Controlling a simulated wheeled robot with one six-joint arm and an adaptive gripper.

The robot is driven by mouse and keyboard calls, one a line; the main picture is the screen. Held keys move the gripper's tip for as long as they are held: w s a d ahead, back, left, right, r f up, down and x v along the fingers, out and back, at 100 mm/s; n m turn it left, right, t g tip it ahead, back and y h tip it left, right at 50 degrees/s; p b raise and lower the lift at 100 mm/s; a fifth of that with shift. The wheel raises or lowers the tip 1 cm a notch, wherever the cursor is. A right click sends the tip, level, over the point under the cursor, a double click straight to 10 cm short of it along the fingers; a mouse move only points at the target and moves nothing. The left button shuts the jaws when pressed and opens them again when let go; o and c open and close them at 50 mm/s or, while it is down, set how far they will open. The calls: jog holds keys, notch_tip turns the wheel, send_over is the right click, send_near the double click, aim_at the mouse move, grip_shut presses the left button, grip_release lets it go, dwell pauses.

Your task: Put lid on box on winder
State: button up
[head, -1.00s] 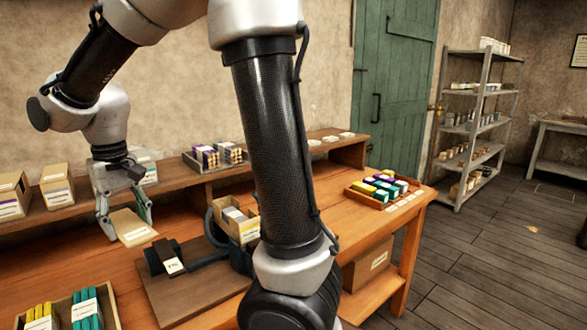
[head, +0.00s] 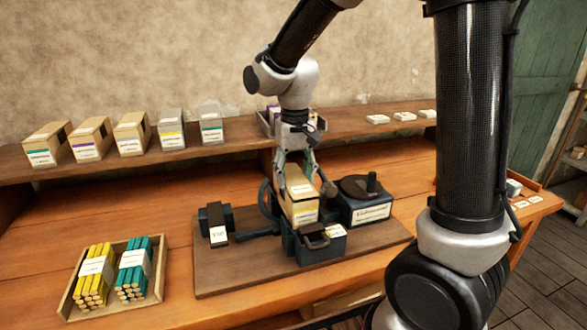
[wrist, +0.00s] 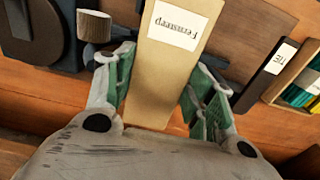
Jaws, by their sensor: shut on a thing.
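My gripper (head: 296,172) is shut on the tan lid (head: 299,188), which has a white label on top. The lid is over the tan box (head: 305,213) with a yellow-striped label. The box stands on the dark blue winder (head: 320,246), on a brown base board. Lid and box look nearly in line; I cannot tell whether the lid is fully seated. In the wrist view the lid (wrist: 170,62) lies between the green-padded fingers (wrist: 160,85), its label upside down. The box is hidden under it there.
A dark block marked TIE (head: 217,225) stands left of the winder, and a round-topped unit with a knob (head: 362,200) stands right. A tray of yellow and teal bundles (head: 112,275) is at front left. Several boxes (head: 133,133) line the back shelf.

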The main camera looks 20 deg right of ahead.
jog(key=shift+a+f, duration=0.1)
jog(key=shift+f, duration=0.1)
dwell(0.6)
jog(key=o, duration=1.1)
notch_tip(320, 180, up, 12)
jog(key=shift+r, duration=0.1)
jog(key=shift+r, duration=0.4)
